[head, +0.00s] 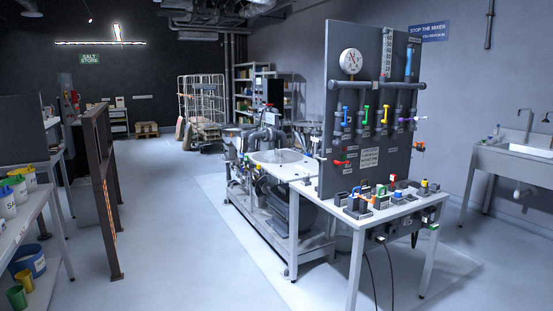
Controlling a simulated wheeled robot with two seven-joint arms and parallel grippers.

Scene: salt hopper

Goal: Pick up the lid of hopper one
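A machine on a metal frame (330,243) stands in the middle of the room. A round pale top (278,157), flat-looking from here, sits on it; I cannot tell whether this is the lid of hopper one. A second, smaller round rim (233,131) shows behind it to the left, partly hidden by grey pipes (268,137). No label for hopper one is readable. Neither of my grippers is in view.
A table (408,208) with coloured switches and a tall valve panel (345,115) stands at the right front. A brown post frame (108,190) and a shelf with tubs (25,210) are at left. Open floor (180,245) lies between. A sink (515,158) is far right.

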